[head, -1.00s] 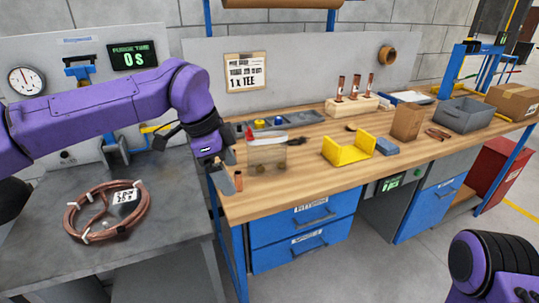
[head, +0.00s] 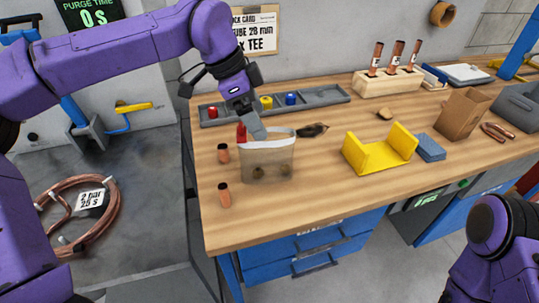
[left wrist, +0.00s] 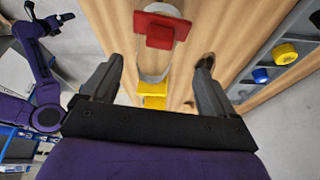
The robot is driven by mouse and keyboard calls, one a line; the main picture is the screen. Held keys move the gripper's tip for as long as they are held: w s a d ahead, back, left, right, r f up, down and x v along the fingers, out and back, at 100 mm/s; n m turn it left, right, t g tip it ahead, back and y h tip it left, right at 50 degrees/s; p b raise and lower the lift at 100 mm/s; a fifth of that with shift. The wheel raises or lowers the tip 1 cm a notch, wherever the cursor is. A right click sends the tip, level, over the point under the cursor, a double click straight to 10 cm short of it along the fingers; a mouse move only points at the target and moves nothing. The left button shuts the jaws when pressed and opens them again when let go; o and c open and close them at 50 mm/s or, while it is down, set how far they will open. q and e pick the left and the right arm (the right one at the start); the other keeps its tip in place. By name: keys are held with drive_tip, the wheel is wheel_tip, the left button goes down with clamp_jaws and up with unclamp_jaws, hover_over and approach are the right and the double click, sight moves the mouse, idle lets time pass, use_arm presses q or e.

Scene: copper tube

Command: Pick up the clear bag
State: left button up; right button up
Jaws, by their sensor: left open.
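The clear bag (head: 267,165) stands upright on the wooden bench, see-through with a pale top rim and small dark items low inside. A red tab (head: 242,133) shows at its upper left. My left gripper (head: 258,135) is open at the bag's top rim; contact cannot be told. In the left wrist view, the bag's pale, clear outline (left wrist: 152,68) and the red part (left wrist: 162,28) show ahead of and between the spread fingers (left wrist: 160,65). My right gripper (left wrist: 48,14) shows small in the left wrist view, its fingers apart.
A yellow bracket (head: 380,150) and blue block (head: 430,148) stand right of the bag. Copper fittings (head: 224,195) stand left of it. A grey tray (head: 335,97) with coloured caps lies behind. The bench front (head: 320,205) is clear.

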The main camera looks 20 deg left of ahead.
sight(270, 144)
use_arm(q)
drive_tip(key=x, duration=0.2)
drive_tip(key=p+x, duration=0.1)
drive_tip(key=x, duration=0.5)
drive_tip(key=shift+s+d+p, duration=0.15)
drive_tip(key=shift+s+p, duration=0.15)
drive_tip(key=shift+s, duration=0.1)
drive_tip(key=c, duration=1.4)
drive_tip(key=shift+c, duration=0.2)
